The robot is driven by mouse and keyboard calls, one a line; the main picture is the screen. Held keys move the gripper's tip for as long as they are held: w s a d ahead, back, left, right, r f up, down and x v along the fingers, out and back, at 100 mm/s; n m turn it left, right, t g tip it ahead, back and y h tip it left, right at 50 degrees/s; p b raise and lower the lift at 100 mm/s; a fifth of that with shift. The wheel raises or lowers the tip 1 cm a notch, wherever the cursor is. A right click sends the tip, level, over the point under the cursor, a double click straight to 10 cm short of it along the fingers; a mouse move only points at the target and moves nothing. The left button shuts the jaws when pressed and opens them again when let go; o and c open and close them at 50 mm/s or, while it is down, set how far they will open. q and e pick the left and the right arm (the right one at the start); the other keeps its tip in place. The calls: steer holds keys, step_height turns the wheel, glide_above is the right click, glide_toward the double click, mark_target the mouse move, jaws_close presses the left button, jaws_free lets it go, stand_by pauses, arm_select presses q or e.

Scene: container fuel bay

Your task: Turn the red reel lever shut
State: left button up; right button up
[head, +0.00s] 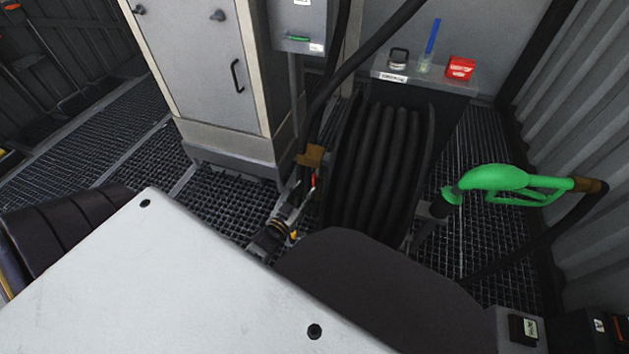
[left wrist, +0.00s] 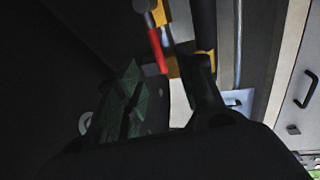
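The red lever (head: 314,180) is a small handle under the brass fitting (head: 310,156) at the left side of the black hose reel (head: 385,165). In the left wrist view the red lever (left wrist: 157,50) hangs beside the yellow fitting (left wrist: 188,68), near the fingertips. My left gripper (head: 299,192) is just below the fitting, close to the lever. In the left wrist view its fingers (left wrist: 161,72) stand apart, with the lever's end around the gap between them. I cannot tell whether they touch it. My right gripper is not in view.
A green fuel nozzle (head: 500,182) is at the right of the reel. A shelf (head: 430,82) behind holds a red box (head: 460,68) and small items. A grey cabinet (head: 205,75) stands at the left. Black hoses run above the fitting. The grating floor between is open.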

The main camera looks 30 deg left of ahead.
mark_target(313, 181)
arm_select(q)
steer(key=w+b, duration=0.1)
steer(key=w, duration=0.2)
steer(key=shift+w+a, duration=0.1)
steer(key=shift+w, duration=0.25)
steer(key=shift+w+b, duration=0.85)
steer(key=shift+w, duration=1)
steer(key=shift+c, duration=1.1)
jaws_close()
